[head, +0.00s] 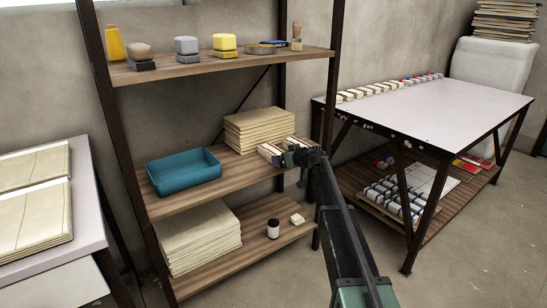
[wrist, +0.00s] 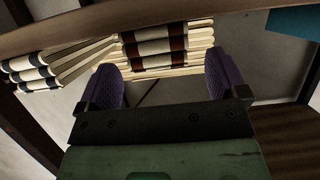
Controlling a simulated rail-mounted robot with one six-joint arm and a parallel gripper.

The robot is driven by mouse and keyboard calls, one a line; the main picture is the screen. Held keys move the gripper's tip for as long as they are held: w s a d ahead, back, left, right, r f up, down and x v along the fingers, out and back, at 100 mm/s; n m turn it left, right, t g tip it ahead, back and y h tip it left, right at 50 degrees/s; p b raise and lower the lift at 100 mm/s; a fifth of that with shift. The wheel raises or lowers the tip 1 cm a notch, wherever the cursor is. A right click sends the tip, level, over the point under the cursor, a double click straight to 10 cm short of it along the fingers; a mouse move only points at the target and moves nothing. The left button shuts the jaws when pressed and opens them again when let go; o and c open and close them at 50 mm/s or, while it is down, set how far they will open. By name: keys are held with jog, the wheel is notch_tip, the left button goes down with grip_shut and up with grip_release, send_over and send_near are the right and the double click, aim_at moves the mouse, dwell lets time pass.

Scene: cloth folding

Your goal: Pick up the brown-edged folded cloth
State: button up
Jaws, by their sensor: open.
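A folded cream cloth with dark brown bands (wrist: 157,47) lies between and just beyond my fingertips in the wrist view. My gripper (wrist: 165,68) is open, with one purple finger to each side of this cloth and nothing held. In the head view my gripper (head: 288,158) is at the front edge of the middle shelf, by a row of small folded cloths (head: 270,151). It hides part of that row, and the brown bands are hard to make out there. Whether the fingers touch the cloth I cannot tell.
Folded cloths with dark bluish bands (wrist: 50,65) lie close on the left in the wrist view. A tall stack of plain cloths (head: 260,130) stands behind the row. A teal tray (head: 183,172) is left on the same shelf board (head: 222,185). A dark shelf post (head: 328,120) rises at the right.

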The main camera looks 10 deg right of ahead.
jog(key=b+x, duration=0.1)
jog(key=x, duration=0.3)
jog(key=shift+f, duration=0.1)
jog(key=c, duration=1.1)
notch_tip(320, 180, up, 20)
jog(key=p, duration=2)
